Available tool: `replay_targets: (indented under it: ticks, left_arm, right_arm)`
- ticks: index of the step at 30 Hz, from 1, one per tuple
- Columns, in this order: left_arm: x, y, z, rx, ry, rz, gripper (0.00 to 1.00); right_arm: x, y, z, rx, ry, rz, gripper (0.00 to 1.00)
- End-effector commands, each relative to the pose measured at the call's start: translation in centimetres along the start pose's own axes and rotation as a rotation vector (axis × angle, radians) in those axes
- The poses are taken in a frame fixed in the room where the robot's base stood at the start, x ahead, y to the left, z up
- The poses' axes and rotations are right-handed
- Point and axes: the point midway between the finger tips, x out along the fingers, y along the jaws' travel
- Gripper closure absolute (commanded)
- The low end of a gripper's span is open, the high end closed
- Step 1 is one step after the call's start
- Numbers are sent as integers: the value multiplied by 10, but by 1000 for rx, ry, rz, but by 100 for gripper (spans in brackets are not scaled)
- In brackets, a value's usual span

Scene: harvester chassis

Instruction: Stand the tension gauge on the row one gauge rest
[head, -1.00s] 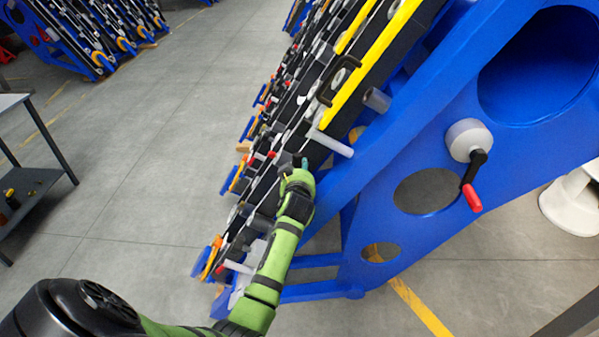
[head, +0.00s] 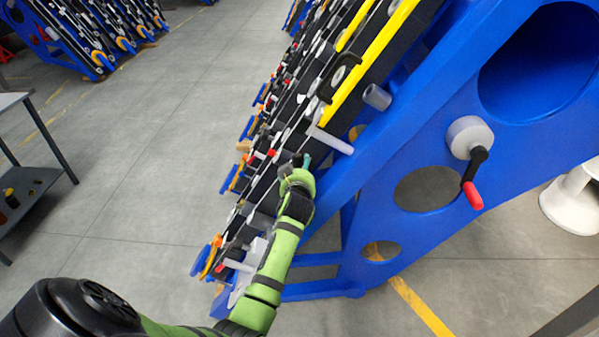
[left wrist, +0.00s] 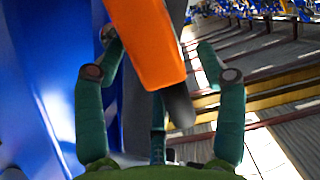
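My left gripper (head: 303,162) is at the sloped face of the blue harvester chassis (head: 350,195), low in the head view. In the left wrist view, its two green fingers (left wrist: 159,58) stand wide apart. An orange bar with a dark rounded end (left wrist: 148,45) lies between and beyond them, with a gap to the right finger. I cannot tell whether this bar is the tension gauge, or whether it touches the left finger. I cannot make out the gauge rest for certain. My right gripper is out of view.
A white peg (head: 331,140), a black handle (head: 339,77) and a yellow strip (head: 371,65) are on the chassis above my gripper. A red-handled crank (head: 472,185) sticks out at right. A grey shelf table (head: 45,145) stands at left. The floor between is clear.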

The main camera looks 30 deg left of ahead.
Motion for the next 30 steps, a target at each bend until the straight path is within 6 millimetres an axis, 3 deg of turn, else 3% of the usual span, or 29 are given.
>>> replay_targets:
  ticks: [11, 22, 30]
  left_arm:
    - [-7, 0, 3, 0, -6, -1, 28]
    - [-60, 0, 2, -2, -2, 1, 28]
    - [-76, 0, 1, 0, -2, 0, 28]
  right_arm:
    - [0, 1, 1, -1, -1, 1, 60]
    - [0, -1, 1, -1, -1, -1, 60]
    - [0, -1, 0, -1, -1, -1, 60]
